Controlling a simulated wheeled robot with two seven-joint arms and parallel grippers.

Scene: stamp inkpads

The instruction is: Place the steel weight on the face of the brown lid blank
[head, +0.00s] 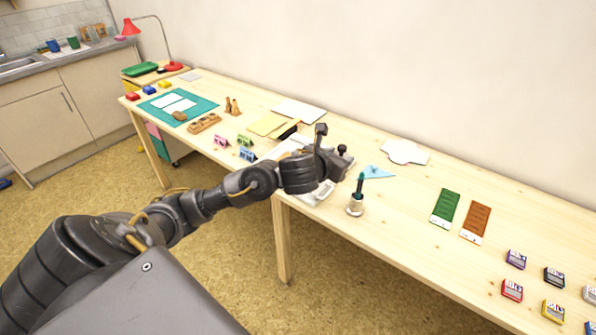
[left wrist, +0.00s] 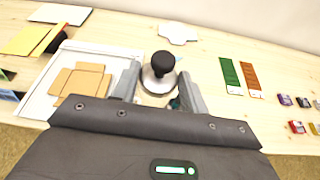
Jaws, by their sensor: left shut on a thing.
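The steel weight (left wrist: 158,78), a round metal body with a black knob, sits between the two fingers of my left gripper (left wrist: 158,92), which is shut on it. In the head view its black knob (head: 343,149) shows beside my left gripper (head: 332,152); the gripper hides most of its body. The brown lid blank (left wrist: 80,84), a flat cross-shaped piece of card, lies on a white board to the left of the gripper in the left wrist view. My arm hides it in the head view. My right gripper is not in view.
The white board (left wrist: 121,66) lies under the blank. A green strip (head: 446,207), a brown strip (head: 476,222) and several small inkpads lie to the right. Yellow card (head: 268,124) lies behind the arm.

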